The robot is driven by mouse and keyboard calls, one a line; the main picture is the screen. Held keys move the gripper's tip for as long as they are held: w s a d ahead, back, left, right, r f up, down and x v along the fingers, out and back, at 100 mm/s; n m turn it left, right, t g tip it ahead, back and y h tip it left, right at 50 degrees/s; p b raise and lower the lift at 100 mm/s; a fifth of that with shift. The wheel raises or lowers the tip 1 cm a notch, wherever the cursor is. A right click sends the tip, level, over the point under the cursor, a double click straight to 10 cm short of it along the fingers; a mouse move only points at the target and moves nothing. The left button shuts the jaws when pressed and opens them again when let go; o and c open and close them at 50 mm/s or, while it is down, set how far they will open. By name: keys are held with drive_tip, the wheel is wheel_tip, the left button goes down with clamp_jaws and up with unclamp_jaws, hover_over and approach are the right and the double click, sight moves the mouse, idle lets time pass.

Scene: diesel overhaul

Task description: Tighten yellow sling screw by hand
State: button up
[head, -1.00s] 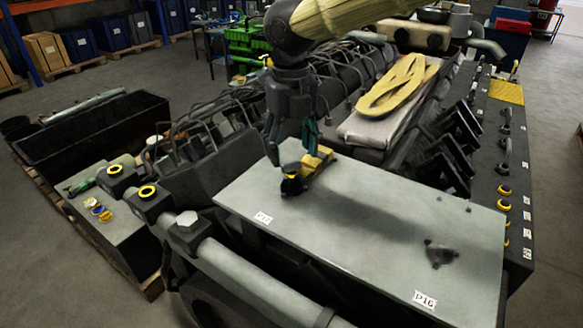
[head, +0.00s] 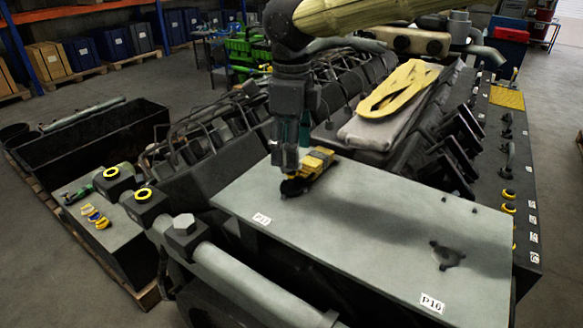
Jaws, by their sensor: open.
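A yellow and black piece (head: 314,166) lies on the grey plate (head: 365,245) near its far left edge, with a dark round part at its near end. I cannot tell which part of it is a screw. My gripper (head: 288,172) points down over that dark end, its fingers open on either side or just beside it. Contact is hidden by the fingers. A folded yellow sling (head: 400,88) lies on a light pad (head: 370,128) on the engine behind the plate.
The plate carries labels P21 (head: 262,219) and P16 (head: 432,303) and a dark fitting (head: 447,255). Small coloured rings (head: 96,217) lie on the left block. A dark trough (head: 90,140) stands at far left.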

drive_tip(key=shift+r+n+p, duration=0.2)
drive_tip(key=shift+n+p, duration=0.85)
drive_tip(key=shift+p, duration=0.7)
drive_tip(key=shift+r+n+p, duration=0.15)
drive_tip(key=shift+n+p, duration=0.9)
drive_tip(key=shift+p, duration=0.65)
drive_tip(key=n+p, duration=0.4)
drive_tip(key=p, duration=0.3)
drive_tip(key=shift+f+b, duration=0.3)
drive_tip(key=shift+f, duration=2.45)
drive_tip(key=shift+c, duration=0.4)
clamp_jaws()
drive_tip(key=shift+f+p, duration=0.15)
drive_tip(key=shift+p, duration=0.55)
